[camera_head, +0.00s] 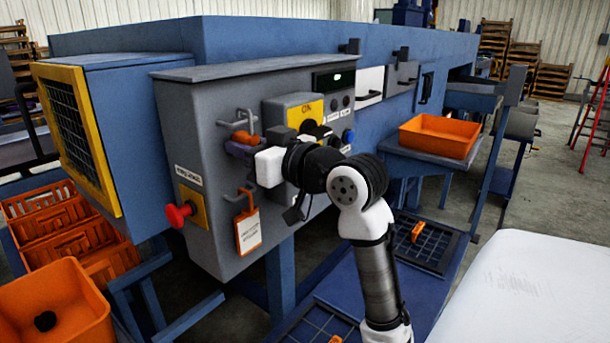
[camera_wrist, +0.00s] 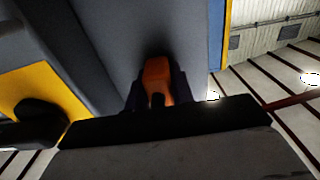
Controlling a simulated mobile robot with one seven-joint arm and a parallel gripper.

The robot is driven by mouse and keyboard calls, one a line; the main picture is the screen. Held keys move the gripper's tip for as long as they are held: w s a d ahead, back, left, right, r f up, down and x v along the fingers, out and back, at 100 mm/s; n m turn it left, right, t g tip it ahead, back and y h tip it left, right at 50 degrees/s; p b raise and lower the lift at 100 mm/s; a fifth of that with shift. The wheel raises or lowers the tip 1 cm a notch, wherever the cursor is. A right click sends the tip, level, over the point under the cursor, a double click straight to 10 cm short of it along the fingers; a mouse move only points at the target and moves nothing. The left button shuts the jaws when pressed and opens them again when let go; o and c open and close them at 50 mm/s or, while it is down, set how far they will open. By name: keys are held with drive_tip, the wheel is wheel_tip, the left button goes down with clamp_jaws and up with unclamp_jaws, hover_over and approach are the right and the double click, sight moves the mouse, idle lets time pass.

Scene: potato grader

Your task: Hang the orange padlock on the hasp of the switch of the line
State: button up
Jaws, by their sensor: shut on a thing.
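The orange padlock (camera_head: 242,137) is between the dark fingers of my gripper (camera_head: 238,148), which is shut on it. It sits at a bent grey metal hook (camera_head: 250,116) on the grey control cabinet; I cannot tell whether its shackle is still around the hook. In the wrist view the padlock (camera_wrist: 157,78) shows between the fingertips (camera_wrist: 157,95), close to the grey panel; its shackle is not clear. The switch (camera_head: 308,110), with a yellow plate and black handle, is to the right of the gripper. Its hasp is not clearly visible, partly behind my wrist.
A red emergency button (camera_head: 178,214) sticks out at the cabinet's lower left. A tag with an orange border (camera_head: 249,231) hangs from a lower hook (camera_head: 238,194). An orange tray (camera_head: 438,136) stands at right. Orange crates (camera_head: 60,225) stand at left.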

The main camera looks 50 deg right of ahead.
drive_tip(key=shift+r, duration=0.45)
drive_tip(key=shift+s, duration=0.1)
drive_tip(key=s, duration=0.8)
drive_tip(key=shift+s+d+b, duration=0.35)
drive_tip(key=shift+s, duration=0.05)
